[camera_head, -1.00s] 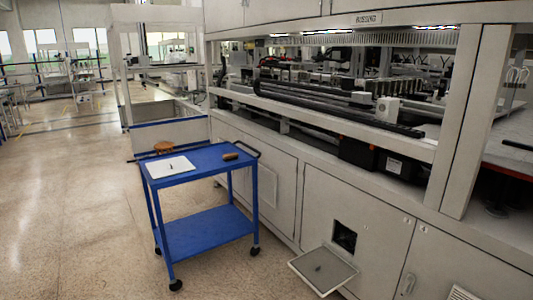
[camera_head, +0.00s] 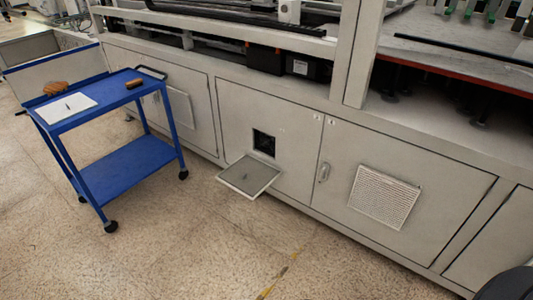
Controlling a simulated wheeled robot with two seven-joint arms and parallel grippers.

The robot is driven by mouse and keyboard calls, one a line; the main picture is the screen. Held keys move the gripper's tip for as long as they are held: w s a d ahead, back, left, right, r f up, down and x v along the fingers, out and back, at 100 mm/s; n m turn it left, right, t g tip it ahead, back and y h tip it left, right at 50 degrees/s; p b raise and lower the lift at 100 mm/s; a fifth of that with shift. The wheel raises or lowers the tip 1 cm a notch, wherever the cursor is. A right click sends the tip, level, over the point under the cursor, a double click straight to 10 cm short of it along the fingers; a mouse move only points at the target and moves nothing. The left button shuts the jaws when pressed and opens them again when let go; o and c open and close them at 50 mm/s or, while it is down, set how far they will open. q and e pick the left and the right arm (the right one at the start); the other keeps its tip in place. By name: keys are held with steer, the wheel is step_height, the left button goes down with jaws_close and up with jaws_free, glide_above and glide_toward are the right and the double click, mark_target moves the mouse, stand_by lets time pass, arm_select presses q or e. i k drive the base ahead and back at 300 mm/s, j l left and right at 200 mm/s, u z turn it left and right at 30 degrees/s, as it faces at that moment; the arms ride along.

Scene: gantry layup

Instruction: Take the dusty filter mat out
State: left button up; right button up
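A square dark opening (camera_head: 264,143) is in the front of a light grey cabinet. A hinged cover (camera_head: 249,176) hangs open below it, with a grey inner face and a small dark mark in its middle. I cannot tell whether the dusty filter mat lies in this cover or sits inside the opening. A flat white sheet (camera_head: 66,108) with a small dark item on it lies on the blue cart's top. I cannot tell whether it is a mat. Neither gripper shows in the head view.
The blue two-shelf cart (camera_head: 126,166) stands left of the opening, carrying a brown brush-like item (camera_head: 55,88) and a small brown block (camera_head: 134,84). A closed louvred grille (camera_head: 384,196) is farther right. The floor (camera_head: 200,245) in front is clear.

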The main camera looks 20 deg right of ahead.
mark_target(249, 175)
steer(key=i+z, duration=0.15)
steer(key=i, duration=0.3)
steer(key=i+z, duration=0.2)
steer(key=i, duration=0.25)
steer(key=i+j+z, duration=0.15)
steer(key=i, duration=0.25)
steer(key=i+j+z, duration=0.2)
steer(key=i, duration=0.25)
